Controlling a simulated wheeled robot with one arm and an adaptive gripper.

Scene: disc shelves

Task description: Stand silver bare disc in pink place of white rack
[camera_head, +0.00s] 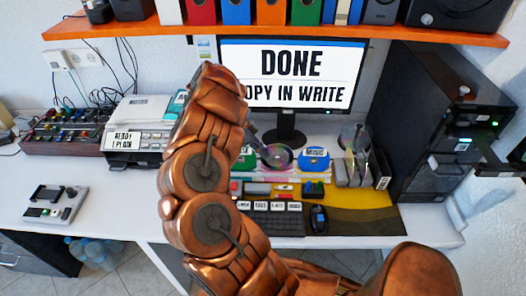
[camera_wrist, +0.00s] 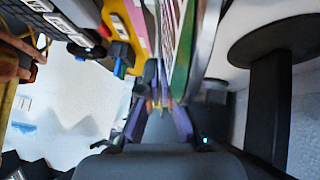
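A shiny silver disc (camera_head: 277,156) with rainbow glints stands tilted in front of the monitor in the head view. The tip of my gripper (camera_head: 256,142) is at its upper left edge, partly hidden by my arm. In the wrist view the fingers of my gripper (camera_wrist: 159,112) come together on a thin disc seen nearly edge-on. A low white rack with coloured places lies below the disc, partly hidden. A pink strip (camera_wrist: 139,22) shows in the wrist view, beside yellow; I cannot tell whether the disc touches the rack.
A blue case (camera_head: 314,160) stands right of the disc. A grey holder (camera_head: 350,172) with clear discs is farther right, near a black tower (camera_head: 438,125). A keyboard (camera_head: 276,223) and mouse (camera_head: 319,219) lie in front. The monitor (camera_head: 290,75) reads DONE. The left desk has some free room.

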